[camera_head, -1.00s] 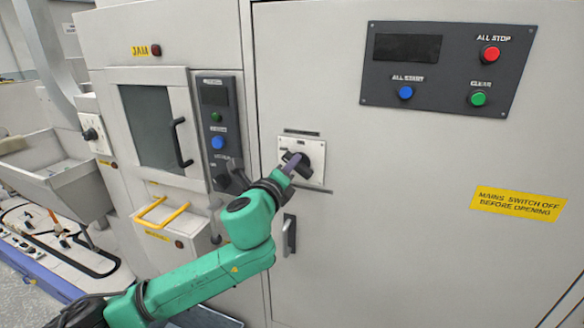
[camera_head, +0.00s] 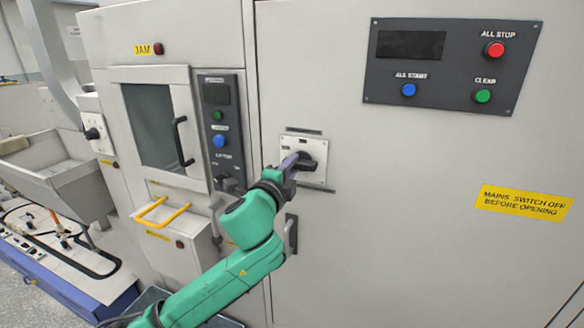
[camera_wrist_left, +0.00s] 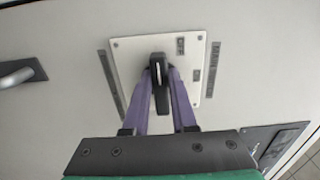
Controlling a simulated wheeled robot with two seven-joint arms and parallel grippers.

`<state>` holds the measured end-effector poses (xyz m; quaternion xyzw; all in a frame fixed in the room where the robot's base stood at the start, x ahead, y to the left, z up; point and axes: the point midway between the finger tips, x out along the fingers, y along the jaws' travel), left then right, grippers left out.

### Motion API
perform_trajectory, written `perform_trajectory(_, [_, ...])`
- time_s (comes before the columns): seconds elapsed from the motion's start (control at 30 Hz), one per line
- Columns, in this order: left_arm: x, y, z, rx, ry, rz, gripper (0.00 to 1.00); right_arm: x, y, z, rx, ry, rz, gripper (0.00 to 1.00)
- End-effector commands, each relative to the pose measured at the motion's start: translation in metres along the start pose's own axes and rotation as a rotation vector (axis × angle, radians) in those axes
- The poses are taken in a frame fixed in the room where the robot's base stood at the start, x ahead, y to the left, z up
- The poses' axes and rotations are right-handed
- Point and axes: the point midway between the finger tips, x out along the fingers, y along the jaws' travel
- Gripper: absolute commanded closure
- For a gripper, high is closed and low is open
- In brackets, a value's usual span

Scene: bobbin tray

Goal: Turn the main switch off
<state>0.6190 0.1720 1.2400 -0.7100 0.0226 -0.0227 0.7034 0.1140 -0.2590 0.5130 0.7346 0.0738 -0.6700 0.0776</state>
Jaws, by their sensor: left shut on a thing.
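The main switch is a black rotary handle (camera_head: 309,166) on a pale square plate (camera_head: 318,145) on the large cabinet door. In the head view the handle lies roughly level. My left gripper (camera_head: 295,162) reaches it from the lower left. In the left wrist view its two purple fingers (camera_wrist_left: 160,80) are shut on the black handle (camera_wrist_left: 159,98), one on each side. A white mark shows on the handle. A small label that seems to read OFF (camera_wrist_left: 180,46) sits on the plate beside it. My right gripper is not in view.
A door handle (camera_head: 291,234) is just below the switch, close to my left arm. A control panel (camera_head: 460,85) with buttons and a yellow warning label (camera_head: 523,201) are to the right. A narrow button panel (camera_head: 219,170) and a yellow-handled drawer (camera_head: 165,230) are to the left.

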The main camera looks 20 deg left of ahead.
Motion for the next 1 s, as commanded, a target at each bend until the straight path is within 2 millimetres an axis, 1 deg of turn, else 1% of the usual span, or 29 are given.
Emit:
perform_trajectory(0.37, [0.000,0.001,0.000,-0.008,0.001,0.002,1.00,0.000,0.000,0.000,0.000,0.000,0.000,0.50])
perform_trajectory(0.4, [0.000,0.001,0.000,-0.008,0.001,0.002,0.71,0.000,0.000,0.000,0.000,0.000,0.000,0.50])
perform_trajectory(0.47, [0.000,0.001,0.000,-0.008,0.001,0.002,0.48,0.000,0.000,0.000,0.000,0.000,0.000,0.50])
perform_trajectory(0.5, [0.000,0.001,0.000,-0.008,0.001,0.002,0.45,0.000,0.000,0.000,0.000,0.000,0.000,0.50])
perform_trajectory(0.83, [-0.003,0.001,0.000,-0.006,0.001,0.001,0.45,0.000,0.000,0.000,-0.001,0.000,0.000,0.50])
perform_trajectory(0.93, [-0.014,0.001,0.000,-0.006,0.001,0.001,0.45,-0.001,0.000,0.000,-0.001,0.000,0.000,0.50])
perform_trajectory(1.0, [-0.028,0.001,0.000,-0.004,0.002,0.003,0.45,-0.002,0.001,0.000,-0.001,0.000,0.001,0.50])
